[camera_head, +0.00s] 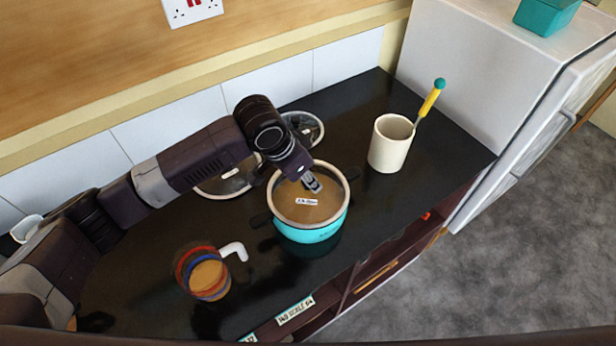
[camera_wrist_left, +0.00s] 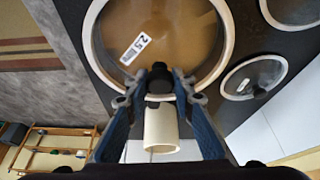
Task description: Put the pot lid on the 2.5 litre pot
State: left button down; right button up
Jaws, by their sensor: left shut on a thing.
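The 2.5 litre pot (camera_head: 312,234) is teal and stands on the black counter in the head view. A clear glass pot lid (camera_head: 290,212) with a cream rim and a white label lies over its mouth; brown shows through the glass. The lid fills the top of the left wrist view (camera_wrist_left: 188,50), where its label reads 2.5. My left gripper (camera_head: 312,183) is above the lid. In the left wrist view its fingers (camera_wrist_left: 160,88) are shut on the lid's black knob. Whether the rim is fully seated cannot be told. My right gripper is not in view.
Two other glass lids lie behind the pot, one left (camera_head: 225,183) and one farther back (camera_head: 304,126). A cream crock (camera_head: 389,148) with a yellow-handled utensil stands right of the pot. A striped mug (camera_head: 207,276) stands front left. The white fridge (camera_head: 480,80) bounds the right.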

pick_arm(q)
jog(key=c, duration=1.6)
grip_release()
jog(key=shift+r, duration=0.1)
jog(key=v, duration=1.2)
